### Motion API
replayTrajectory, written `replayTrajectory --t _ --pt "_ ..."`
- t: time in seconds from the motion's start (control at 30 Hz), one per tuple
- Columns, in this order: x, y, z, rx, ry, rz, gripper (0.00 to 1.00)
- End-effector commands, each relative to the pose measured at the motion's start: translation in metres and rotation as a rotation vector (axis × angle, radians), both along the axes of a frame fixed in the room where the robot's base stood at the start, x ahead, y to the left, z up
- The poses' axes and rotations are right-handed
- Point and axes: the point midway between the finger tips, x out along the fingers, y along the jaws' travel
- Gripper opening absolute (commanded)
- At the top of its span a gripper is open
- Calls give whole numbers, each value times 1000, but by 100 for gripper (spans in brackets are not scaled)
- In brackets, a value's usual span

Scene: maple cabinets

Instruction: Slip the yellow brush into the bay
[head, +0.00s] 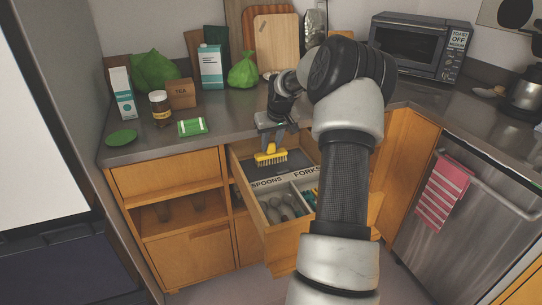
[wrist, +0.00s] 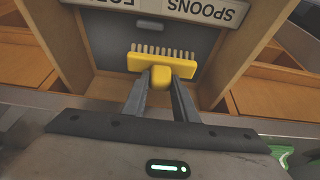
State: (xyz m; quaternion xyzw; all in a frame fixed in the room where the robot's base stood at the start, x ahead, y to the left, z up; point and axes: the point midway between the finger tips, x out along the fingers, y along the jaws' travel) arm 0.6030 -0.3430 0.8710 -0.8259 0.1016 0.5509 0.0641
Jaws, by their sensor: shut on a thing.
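The yellow brush (head: 271,155) has pale bristles along one side. My gripper (head: 271,145) is shut on it and holds it over the back part of the open drawer (head: 267,238). In the wrist view the brush (wrist: 180,65) is between the two fingertips of my gripper (wrist: 160,80), bristles pointing away from the gripper. Beyond it is the dark-floored bay (wrist: 188,40) of the drawer, behind the label strip (wrist: 225,10) that reads SPOONS and FORKS. I cannot tell whether the brush touches the bay floor.
Spoons (head: 284,205) lie in the front compartment. The counter holds a green packet (head: 192,126), a jar (head: 160,108), a TEA box (head: 181,94), cartons and green bags. A toaster oven (head: 415,48) stands at the back right. A pink striped towel (head: 443,192) hangs at right.

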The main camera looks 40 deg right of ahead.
Motion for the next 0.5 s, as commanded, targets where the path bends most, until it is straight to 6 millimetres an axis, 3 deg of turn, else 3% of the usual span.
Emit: replayTrajectory --t 0.1,0.2,0.43,0.47,0.5 --pt "-1 1 -28 4 2 -1 0" --pt "-1 1 -42 3 2 0 0" --pt "0 0 -44 2 1 -1 0" --pt "-1 0 -44 2 2 -1 29" --pt "-1 0 -44 2 2 -1 36"
